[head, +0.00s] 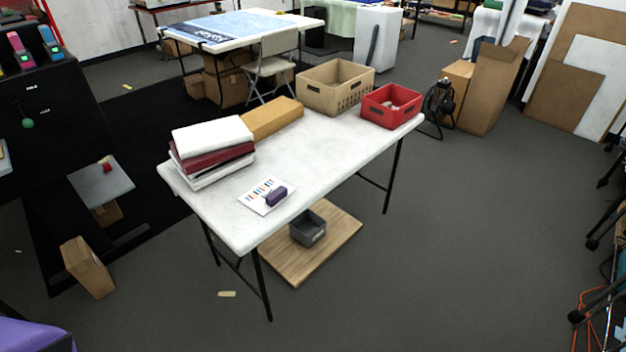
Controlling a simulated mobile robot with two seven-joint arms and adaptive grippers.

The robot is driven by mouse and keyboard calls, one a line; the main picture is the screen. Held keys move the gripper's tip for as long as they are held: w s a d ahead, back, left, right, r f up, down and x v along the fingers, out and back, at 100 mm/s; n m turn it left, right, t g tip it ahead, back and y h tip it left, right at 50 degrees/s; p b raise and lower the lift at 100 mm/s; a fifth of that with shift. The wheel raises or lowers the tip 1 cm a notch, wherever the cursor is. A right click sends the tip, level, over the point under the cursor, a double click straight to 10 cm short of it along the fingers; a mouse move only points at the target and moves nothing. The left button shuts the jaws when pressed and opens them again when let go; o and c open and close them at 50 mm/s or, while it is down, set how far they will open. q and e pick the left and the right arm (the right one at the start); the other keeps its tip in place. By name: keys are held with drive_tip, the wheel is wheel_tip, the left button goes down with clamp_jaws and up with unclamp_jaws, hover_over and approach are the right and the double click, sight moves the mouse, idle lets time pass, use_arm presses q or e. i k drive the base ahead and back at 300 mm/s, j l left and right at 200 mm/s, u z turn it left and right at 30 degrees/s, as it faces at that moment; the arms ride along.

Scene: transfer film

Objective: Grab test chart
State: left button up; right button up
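A white sheet with rows of small coloured marks, which looks like the test chart (259,187), lies flat on the white folding table (320,165), near its front edge. A small dark purple block (276,197) sits on the chart's right part and hides some of it. Neither of my grippers shows in the head view.
A stack of white and dark red folded items (212,150) lies left of the chart. Behind are a long tan box (272,119), a beige crate (335,86) and a red crate (391,105). A wooden board (318,255) with a grey bin (307,229) lies below the table.

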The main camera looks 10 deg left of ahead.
sight(263, 198)
drive_tip(key=u, duration=0.7)
